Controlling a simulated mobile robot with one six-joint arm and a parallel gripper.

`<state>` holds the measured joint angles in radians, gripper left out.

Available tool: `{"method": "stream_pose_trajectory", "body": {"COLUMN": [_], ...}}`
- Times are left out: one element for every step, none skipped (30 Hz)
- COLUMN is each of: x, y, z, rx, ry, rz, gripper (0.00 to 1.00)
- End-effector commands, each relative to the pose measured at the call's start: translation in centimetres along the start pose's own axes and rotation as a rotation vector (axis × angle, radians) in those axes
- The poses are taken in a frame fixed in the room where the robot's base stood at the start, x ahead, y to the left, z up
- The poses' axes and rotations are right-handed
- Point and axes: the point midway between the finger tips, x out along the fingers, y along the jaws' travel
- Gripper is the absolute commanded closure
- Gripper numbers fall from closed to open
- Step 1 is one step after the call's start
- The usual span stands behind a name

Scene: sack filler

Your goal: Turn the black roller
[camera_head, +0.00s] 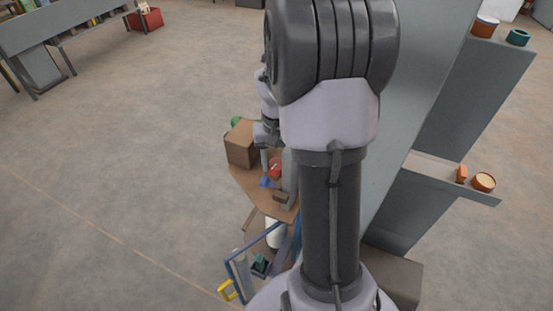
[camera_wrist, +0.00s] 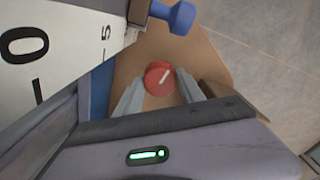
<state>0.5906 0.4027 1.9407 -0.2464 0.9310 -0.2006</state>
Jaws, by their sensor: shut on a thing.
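My gripper (camera_wrist: 158,88) has its two grey fingers on either side of a round red knob (camera_wrist: 158,73) with a white pointer line, and is shut on it. The knob stands over a brown board. It also shows as a small red patch (camera_head: 275,170) in the head view, close to my gripper, which is partly hidden behind my arm. A blue knob (camera_wrist: 181,17) on a brown block is at the top of the wrist view. I cannot make out a black roller in either view.
A white panel (camera_wrist: 45,55) with a black scale lies left in the wrist view. In the head view a cardboard box (camera_head: 241,146) stands on the brown board (camera_head: 248,190). Grey shelves (camera_head: 450,180) with small pots are on the right. Open floor lies left.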

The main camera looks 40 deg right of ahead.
Motion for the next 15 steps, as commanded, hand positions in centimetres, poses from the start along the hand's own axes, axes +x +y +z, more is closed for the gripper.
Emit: {"method": "stream_pose_trajectory", "body": {"x": [-0.1,-0.1,-0.09,-0.08,-0.08,-0.07,-0.06,-0.06,-0.06,-0.05,-0.05,-0.04,-0.04,-0.03,-0.03], "y": [0.0,-0.01,-0.01,-0.01,-0.01,-0.01,-0.01,-0.01,-0.01,-0.02,-0.01,-0.01,-0.01,-0.01,-0.01], "z": [0.0,0.0,0.0,0.0,0.0,0.0,0.0,0.0,-0.01,-0.01,-0.01,-0.02,-0.02,-0.02,-0.02], "rx": [-0.021,-0.037,-0.054,-0.068,-0.078,-0.092,-0.102,-0.109,-0.119,-0.125,-0.131,-0.136,-0.139,-0.142,-0.145], "ry": [0.0,0.0,0.0,0.0,0.0,0.0,0.0,0.0,0.0,0.0,0.0,0.001,0.001,0.001,0.001], "rz": [0.0,0.0,0.0,0.0,0.0,0.0,0.0,0.0,-0.001,-0.001,0.0,0.0,0.0,0.0,0.0], "gripper": [0.95,0.95,0.95,0.95,0.95,0.95,0.95,0.95,0.95,0.95,0.95,0.95,0.95,0.95,0.95]}}
